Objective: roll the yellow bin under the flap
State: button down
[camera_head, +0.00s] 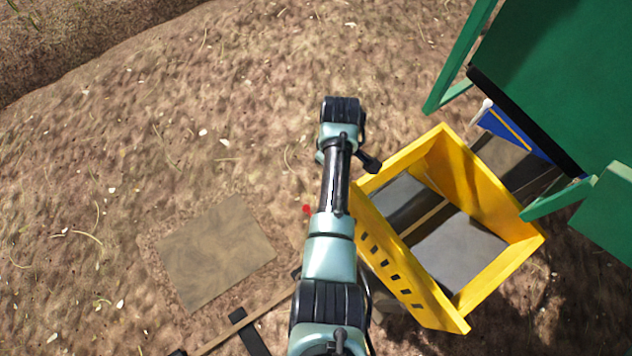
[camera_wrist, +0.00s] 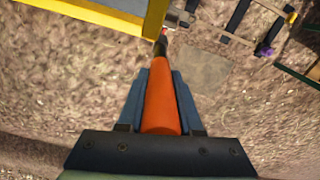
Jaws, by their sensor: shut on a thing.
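The yellow bin (camera_head: 400,281) is an open box with a slotted side wall and grey panels inside. In the head view it stands tilted in the picture at the right of my arm, with its far right end beside the green structure. Its yellow edge also shows at the top left of the wrist view (camera_wrist: 155,18). In the wrist view my gripper (camera_wrist: 160,85) is shut on an orange bar (camera_wrist: 162,105) with a dark tip. The tip reaches close to the bin's corner; I cannot tell if they touch. My fingertips are hidden in the head view. I cannot identify the flap for certain.
The green structure (camera_head: 565,70) with a dark lower edge stands at the upper right, with a blue part (camera_head: 510,135) beneath it. A flat brown plate (camera_head: 217,254) lies on the ground at lower left. The dirt at left and top is mostly clear.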

jog(key=d, duration=0.1)
jog(key=w+d+b, duration=0.2)
jog(key=d, duration=0.1)
jog(key=shift+w+r, duration=0.1)
jog(key=shift+w, duration=0.15)
jog(key=c, duration=0.9)
grip_release()
jog(key=shift+c, duration=0.2)
jog(key=o, duration=0.4)
jog(key=shift+w+d, duration=0.1)
jog(key=shift+c, duration=0.2)
notch_tip(320, 180, up, 13)
jog(key=shift+b, duration=0.45)
